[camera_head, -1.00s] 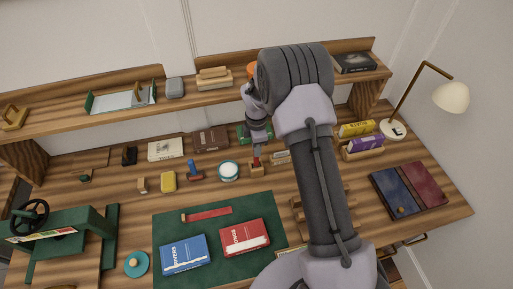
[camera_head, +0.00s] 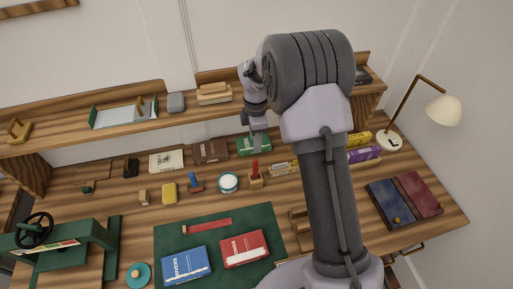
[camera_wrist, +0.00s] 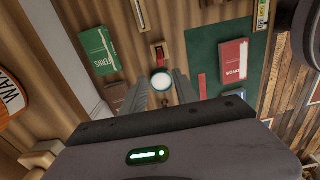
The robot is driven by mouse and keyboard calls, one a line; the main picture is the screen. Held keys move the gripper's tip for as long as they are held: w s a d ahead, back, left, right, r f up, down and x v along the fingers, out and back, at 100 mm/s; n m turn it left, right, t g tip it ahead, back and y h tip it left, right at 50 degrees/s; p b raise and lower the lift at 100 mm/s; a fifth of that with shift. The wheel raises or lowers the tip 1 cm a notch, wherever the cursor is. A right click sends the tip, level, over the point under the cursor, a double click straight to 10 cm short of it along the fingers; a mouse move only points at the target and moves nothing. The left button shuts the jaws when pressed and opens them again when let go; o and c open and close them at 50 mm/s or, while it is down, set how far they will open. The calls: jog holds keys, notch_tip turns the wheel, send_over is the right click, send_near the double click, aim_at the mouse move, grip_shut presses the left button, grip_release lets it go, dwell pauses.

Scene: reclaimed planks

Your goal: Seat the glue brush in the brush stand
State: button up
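The glue brush, with a red handle (camera_head: 255,166), stands upright in the small wooden brush stand (camera_head: 256,181), right of the white-topped jar (camera_head: 228,182). In the wrist view the stand (camera_wrist: 158,51) shows from above, beyond the jar. My gripper (camera_head: 255,146) is above and slightly behind the brush, apart from it. In the wrist view the two fingers of my gripper (camera_wrist: 160,92) are spread, with nothing held between them. How deep the brush sits in the stand is hidden.
A green book (camera_head: 252,146) lies behind the stand. A blue-handled tool (camera_head: 194,183) and a yellow block (camera_head: 169,193) are to the left. The shelf (camera_head: 120,125) runs along the back. A green mat (camera_head: 205,270) with red and blue books lies in front.

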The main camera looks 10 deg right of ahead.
jog(key=s+a+r+m+t+y, duration=0.1)
jog(key=s+r+m+t, duration=0.1)
jog(key=s+r+m, duration=0.65)
jog(key=s+a+r+m+t, duration=0.1)
jog(key=s+r+m, duration=0.3)
jog(key=r, duration=0.8)
jog(key=s+a+r+m+t, duration=0.1)
jog(key=s+m, duration=0.4)
jog(key=s, duration=0.4)
jog(key=s+a+r+m+t+y, duration=0.1)
jog(key=s+m, duration=0.4)
jog(key=s, duration=0.3)
jog(key=shift+s+r+t, duration=0.25)
jog(key=shift+s+t, duration=0.15)
jog(key=shift+s, duration=0.1)
